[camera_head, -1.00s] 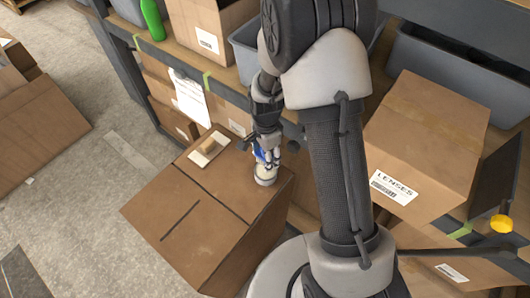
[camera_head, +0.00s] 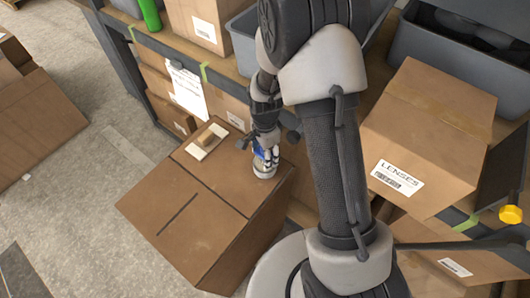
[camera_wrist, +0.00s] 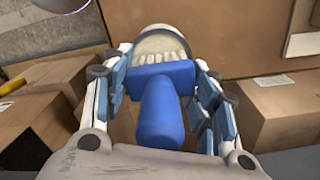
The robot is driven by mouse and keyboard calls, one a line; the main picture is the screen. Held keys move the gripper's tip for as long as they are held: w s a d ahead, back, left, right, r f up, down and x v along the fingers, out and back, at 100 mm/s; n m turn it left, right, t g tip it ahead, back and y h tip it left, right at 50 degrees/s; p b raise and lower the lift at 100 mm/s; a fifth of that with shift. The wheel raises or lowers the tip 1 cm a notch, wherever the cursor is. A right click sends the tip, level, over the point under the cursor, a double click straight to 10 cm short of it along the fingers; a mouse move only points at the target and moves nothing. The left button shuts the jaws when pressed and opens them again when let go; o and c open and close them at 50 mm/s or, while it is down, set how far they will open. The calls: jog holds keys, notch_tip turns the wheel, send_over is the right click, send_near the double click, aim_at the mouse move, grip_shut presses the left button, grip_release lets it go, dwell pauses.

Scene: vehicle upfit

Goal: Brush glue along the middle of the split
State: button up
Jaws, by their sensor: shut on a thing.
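A large cardboard box (camera_head: 215,215) stands on the floor, with a dark straight split (camera_head: 177,214) in its top, left of the seam. A small pale glue pot (camera_head: 264,169) stands on the box's right corner. My gripper (camera_head: 266,145) is directly above the pot, shut on a blue-handled brush. In the wrist view, the brush (camera_wrist: 162,110) sits between both fingers, and its pale bristles (camera_wrist: 155,58) reach into the round pot (camera_wrist: 160,38). How deep the bristles sit is unclear. The split lies apart from the brush, to its left in the head view.
A white card with a tan block (camera_head: 207,140) lies at the box's back edge. Behind stands a shelf with cartons and grey bins (camera_head: 445,45). A "LENSES" carton (camera_head: 425,135) is at right. Another carton (camera_head: 35,130) lies at left; grey floor between is clear.

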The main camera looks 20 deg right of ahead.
jog(key=shift+f+b, duration=0.4)
jog(key=shift+f, duration=0.2)
dwell(1.3)
jog(key=shift+r, duration=0.15)
jog(key=shift+r+p, duration=2.6)
jog(key=shift+r, duration=0.85)
jog(key=shift+f, duration=0.1)
jog(key=shift+w+r+n, duration=0.2)
jog(key=shift+r+n, duration=0.35)
jog(key=shift+n, duration=0.05)
notch_tip(320, 180, up, 13)
jog(key=w+n, duration=0.1)
jog(key=n, duration=1.3)
jog(key=shift+w, duration=0.4)
